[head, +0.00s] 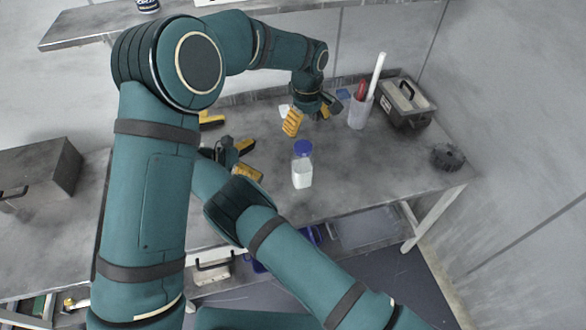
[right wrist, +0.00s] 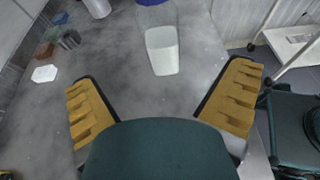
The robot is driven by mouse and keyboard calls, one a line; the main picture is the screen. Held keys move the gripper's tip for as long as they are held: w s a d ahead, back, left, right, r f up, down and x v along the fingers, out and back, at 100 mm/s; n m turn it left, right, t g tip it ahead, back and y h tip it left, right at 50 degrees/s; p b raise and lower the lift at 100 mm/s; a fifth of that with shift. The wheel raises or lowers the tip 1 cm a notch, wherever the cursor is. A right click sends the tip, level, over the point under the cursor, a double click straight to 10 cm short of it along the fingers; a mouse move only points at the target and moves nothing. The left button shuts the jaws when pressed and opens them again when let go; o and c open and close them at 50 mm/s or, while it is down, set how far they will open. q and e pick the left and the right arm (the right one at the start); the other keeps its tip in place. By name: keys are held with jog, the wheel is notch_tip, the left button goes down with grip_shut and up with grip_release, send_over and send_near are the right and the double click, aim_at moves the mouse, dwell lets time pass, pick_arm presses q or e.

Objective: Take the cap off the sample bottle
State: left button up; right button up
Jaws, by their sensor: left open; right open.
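The sample bottle (head: 302,175) stands upright on the grey workbench, with white contents and a blue cap (head: 303,148) on top. In the right wrist view the bottle (right wrist: 162,48) is ahead of the fingers, and the cap (right wrist: 150,3) is cut by the top edge. My right gripper (head: 247,161) is open and empty, to the left of the bottle; its spread yellow fingers (right wrist: 160,100) show in the right wrist view. My left gripper (head: 308,116) is open and empty, behind the bottle and above cap height, apart from it.
A clear holder (head: 359,112) with a red and a white item stands at the back right, beside a dark toolbox (head: 405,103). A black knobbed disc (head: 447,156) lies near the right edge. A white hexagonal piece (right wrist: 45,73) lies left. Bench right of the bottle is clear.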

aim_at(292, 162)
pick_arm(q)
jog(key=shift+a+f, duration=0.4)
jog(key=shift+f, duration=0.05)
jog(key=shift+a, duration=0.1)
pick_arm(e)
jog(key=shift+t, duration=0.3)
jog(key=x, duration=1.3)
jog(key=shift+s+d, duration=0.15)
jog(key=shift+s, duration=0.05)
